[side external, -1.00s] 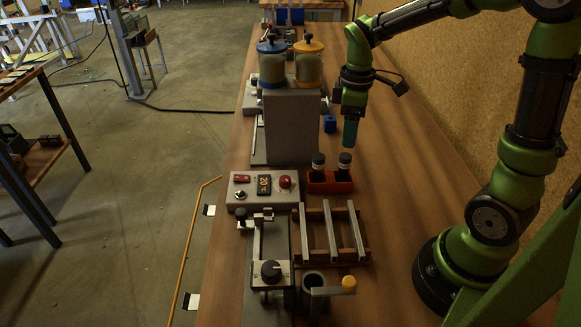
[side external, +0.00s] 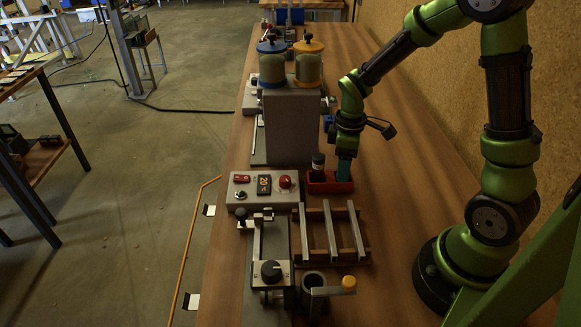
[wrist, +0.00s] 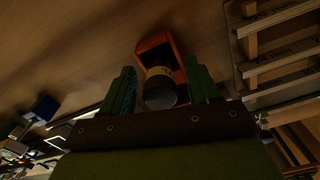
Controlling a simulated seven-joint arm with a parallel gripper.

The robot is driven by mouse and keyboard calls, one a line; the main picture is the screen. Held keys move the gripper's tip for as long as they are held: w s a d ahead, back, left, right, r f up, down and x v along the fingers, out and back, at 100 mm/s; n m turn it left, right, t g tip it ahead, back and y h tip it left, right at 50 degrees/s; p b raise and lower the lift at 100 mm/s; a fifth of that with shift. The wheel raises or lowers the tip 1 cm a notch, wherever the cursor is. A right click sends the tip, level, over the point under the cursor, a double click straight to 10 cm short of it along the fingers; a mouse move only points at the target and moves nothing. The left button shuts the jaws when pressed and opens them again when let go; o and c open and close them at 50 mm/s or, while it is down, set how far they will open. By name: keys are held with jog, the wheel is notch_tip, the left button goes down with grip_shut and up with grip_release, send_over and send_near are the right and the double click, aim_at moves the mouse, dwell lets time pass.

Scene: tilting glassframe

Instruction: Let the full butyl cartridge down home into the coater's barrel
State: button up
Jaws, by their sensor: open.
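Two dark cartridges stood in the red tray (side external: 326,188); the left one (side external: 318,162) still shows upright with a pale band. My gripper (side external: 344,170) points down into the tray's right end and hides the right cartridge there. In the wrist view a cartridge (wrist: 160,90) with a pale band and dark round end sits between the two green fingers of my gripper (wrist: 161,88). The fingers are open on either side of it. An open-topped grey barrel (side external: 314,281) stands at the bench front beside a crank with a yellow knob. I cannot tell which cartridge is full.
A slotted wooden rack (side external: 333,236) with metal bars lies in front of the tray. A control box (side external: 263,190) with a red button stands to its left. A grey machine (side external: 290,125) with two capped jars rises behind. Bare bench (side external: 400,180) lies to the right.

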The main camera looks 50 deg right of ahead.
jog(key=shift+c, duration=0.2)
grip_shut()
jog(key=shift+r, duration=0.3)
notch_tip(320, 180, up, 9)
jog(key=shift+a+f, duration=0.15)
jog(key=shift+f, duration=0.05)
jog(key=a+r+n, duration=0.2)
jog(key=a+n, duration=0.2)
jog(key=a, duration=0.6)
jog(key=n, duration=0.9)
send_near(285, 289)
jog(key=s+d+r, duration=0.2)
jog(key=d+r, duration=0.2)
notch_tip(285, 289, down, 8)
jog(key=shift+d+f+n, duration=0.25)
jog(key=shift+d+n, duration=0.05)
jog(key=shift+d, duration=0.1)
